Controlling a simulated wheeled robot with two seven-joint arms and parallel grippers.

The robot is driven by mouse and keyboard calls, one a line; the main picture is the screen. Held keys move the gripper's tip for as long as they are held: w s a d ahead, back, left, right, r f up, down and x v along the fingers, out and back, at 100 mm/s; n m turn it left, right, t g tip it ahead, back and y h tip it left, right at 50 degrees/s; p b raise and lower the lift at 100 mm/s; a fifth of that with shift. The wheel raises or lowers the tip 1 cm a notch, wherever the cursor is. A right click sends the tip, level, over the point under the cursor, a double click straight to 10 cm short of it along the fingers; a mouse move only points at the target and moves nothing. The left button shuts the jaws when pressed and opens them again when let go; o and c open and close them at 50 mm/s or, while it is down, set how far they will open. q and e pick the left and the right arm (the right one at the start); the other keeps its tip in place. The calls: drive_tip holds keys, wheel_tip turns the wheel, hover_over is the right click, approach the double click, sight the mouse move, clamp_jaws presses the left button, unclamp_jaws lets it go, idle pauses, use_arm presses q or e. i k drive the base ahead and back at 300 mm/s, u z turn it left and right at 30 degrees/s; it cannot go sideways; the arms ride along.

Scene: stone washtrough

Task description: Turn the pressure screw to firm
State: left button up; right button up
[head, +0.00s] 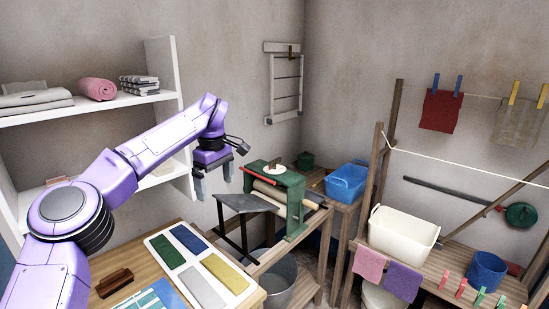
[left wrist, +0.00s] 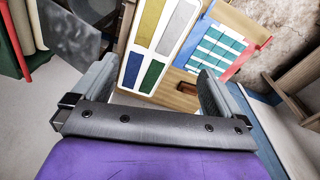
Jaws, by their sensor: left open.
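The green mangle (head: 292,186) with pale wooden rollers (head: 286,200) stands right of centre in the head view. On its top is a white disc with a brown crosspiece, which looks like the pressure screw (head: 274,168). A red bar (head: 258,178) lies just left of the disc. The setting of the screw is too small to read. My left gripper (head: 213,182) is open and empty, fingers pointing down, left of the mangle and apart from it. In the left wrist view, the open jaws (left wrist: 158,72) have nothing between them. My right gripper is not in view.
A wooden table (head: 180,296) holds a white board (head: 199,262) with coloured panels and a brown brush-like block (head: 115,282). White shelves (head: 160,60) stand behind my left arm. A metal tub (head: 276,275) sits below the mangle. A blue basin (head: 346,182) is beyond it.

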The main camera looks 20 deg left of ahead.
sight(273, 162)
drive_tip(key=i, duration=1.5)
